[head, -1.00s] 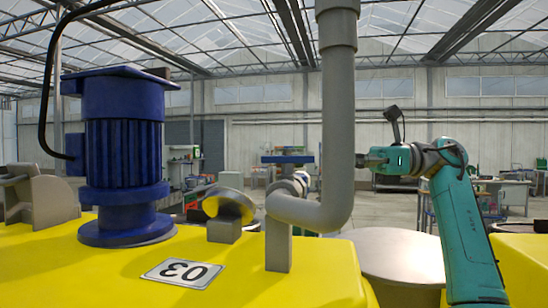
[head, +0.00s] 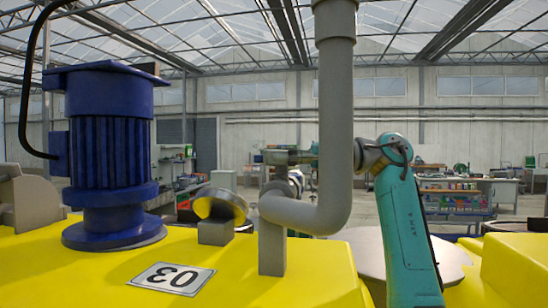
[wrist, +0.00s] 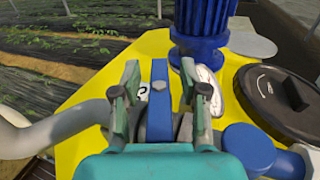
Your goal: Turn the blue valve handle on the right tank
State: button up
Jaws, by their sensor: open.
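In the wrist view the blue valve handle (wrist: 160,108) is a flat bar with a bolt in it. It lies between the two fingers of my gripper (wrist: 159,76), which is open with a finger on either side. I cannot tell whether either finger touches the bar. The handle is above a yellow tank (wrist: 105,85). In the head view my gripper (head: 283,157) is partly behind a grey pipe, over a valve body, and the handle there is hard to make out.
In the head view, a near yellow tank (head: 90,270) carries a blue motor (head: 112,140), a 03 label (head: 172,278) and the upright grey pipe (head: 335,110). The wrist view shows a blue motor (wrist: 203,30), a black lid (wrist: 275,93) and a blue cap (wrist: 248,148).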

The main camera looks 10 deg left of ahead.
jog(key=shift+s+a, duration=0.1)
jog(key=shift+a, duration=0.1)
grip_shut()
jog(key=shift+w+m+t+y, duration=0.15)
jog(key=shift+m+t+y, duration=0.1)
jog(key=shift+m+t, duration=1.15)
jog(key=shift+w+m+t+y, duration=0.2)
jog(key=shift+m+t, duration=0.6)
jog(key=shift+t, duration=1.2)
grip_release()
